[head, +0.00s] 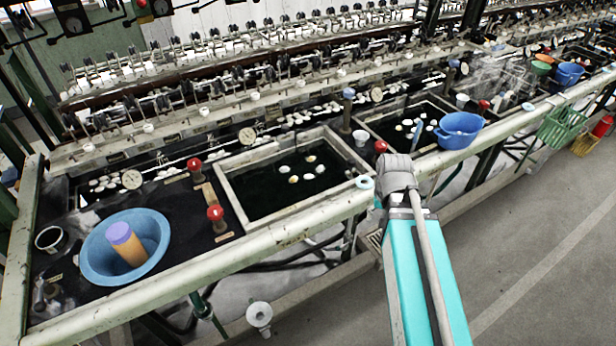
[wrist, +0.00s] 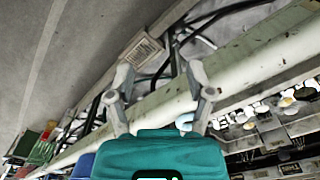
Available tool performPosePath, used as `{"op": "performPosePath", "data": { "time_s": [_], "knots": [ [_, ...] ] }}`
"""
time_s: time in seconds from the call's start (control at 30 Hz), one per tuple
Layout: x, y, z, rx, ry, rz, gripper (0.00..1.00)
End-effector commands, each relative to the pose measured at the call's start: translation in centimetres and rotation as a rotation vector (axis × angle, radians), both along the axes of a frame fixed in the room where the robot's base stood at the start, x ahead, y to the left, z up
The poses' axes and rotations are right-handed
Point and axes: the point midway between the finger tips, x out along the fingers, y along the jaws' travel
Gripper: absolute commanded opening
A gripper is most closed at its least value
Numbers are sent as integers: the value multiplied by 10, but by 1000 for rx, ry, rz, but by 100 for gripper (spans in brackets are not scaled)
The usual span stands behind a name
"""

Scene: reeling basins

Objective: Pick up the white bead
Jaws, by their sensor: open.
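A small round bead-like piece (head: 365,182), whitish to pale blue with a darker centre, sits on the pale front rail (head: 300,218) in the head view. It is the likeliest white bead, though it looks bluish. A whitish-blue piece (wrist: 184,121) also shows in the wrist view, beside the right finger and partly hidden by my gripper's body. My gripper (wrist: 160,76) is open, with nothing held between its fingertips, above the rail. In the head view my grey wrist is just right of the bead, and the fingertips are hard to make out.
A basin (head: 231,192) with floating cocoons lies behind the rail. A blue tub (head: 87,263) holding an orange, purple-topped cylinder stands left; a blue bucket (head: 461,124) is right. Red-topped posts (head: 217,222) rise nearby. The floor (head: 550,250) at right is clear.

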Motion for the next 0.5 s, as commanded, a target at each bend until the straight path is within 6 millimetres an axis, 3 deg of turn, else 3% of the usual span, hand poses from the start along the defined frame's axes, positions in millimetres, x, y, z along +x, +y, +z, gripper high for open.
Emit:
{"op": "performPosePath", "data": {
  "time_s": [0.5],
  "knots": [
    [109, 84, 25, 30, -81, -590, 68]
  ]
}}
